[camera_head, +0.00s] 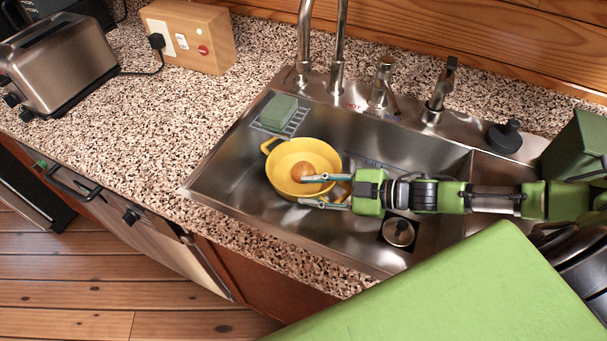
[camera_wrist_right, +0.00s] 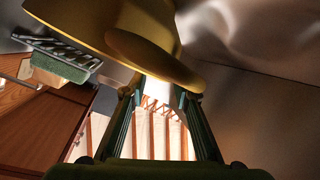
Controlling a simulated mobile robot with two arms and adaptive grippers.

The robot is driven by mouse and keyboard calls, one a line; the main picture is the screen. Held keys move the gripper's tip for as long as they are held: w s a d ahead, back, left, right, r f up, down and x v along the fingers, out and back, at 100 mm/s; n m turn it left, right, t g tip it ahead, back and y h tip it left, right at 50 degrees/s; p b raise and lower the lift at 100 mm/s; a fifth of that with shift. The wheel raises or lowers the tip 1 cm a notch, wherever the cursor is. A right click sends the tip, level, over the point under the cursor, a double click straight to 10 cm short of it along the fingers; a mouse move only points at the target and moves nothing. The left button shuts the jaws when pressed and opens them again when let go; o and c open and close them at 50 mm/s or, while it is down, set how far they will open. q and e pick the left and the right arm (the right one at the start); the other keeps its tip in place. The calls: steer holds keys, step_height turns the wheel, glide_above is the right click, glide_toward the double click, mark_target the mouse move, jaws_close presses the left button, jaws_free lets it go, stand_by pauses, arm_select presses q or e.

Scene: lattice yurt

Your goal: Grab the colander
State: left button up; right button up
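The yellow colander (camera_head: 285,155) sits in the left basin of the steel sink, with a brown round item (camera_head: 303,171) inside it. One loop handle shows at its upper left. My right gripper (camera_head: 301,190) comes in from the right at the colander's right front side. Its fingers are apart, one over the bowl's edge and the other in front of it. In the right wrist view the colander (camera_wrist_right: 105,20) fills the upper left, beyond the spread fingertips (camera_wrist_right: 157,98). I cannot tell whether a finger touches it. My left gripper is not in view.
A green sponge (camera_head: 280,109) lies on a rack at the sink's back left corner. Faucets (camera_head: 337,75) stand behind the basin. A drain (camera_head: 398,233) and a sink divider are near my right arm. A toaster (camera_head: 58,62) and wooden outlet box (camera_head: 190,36) stand on the speckled counter.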

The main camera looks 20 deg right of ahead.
steer(key=p+x, duration=0.1)
steer(key=x, duration=0.4)
steer(key=shift+s+a, duration=0.15)
steer(key=shift+c, duration=0.4)
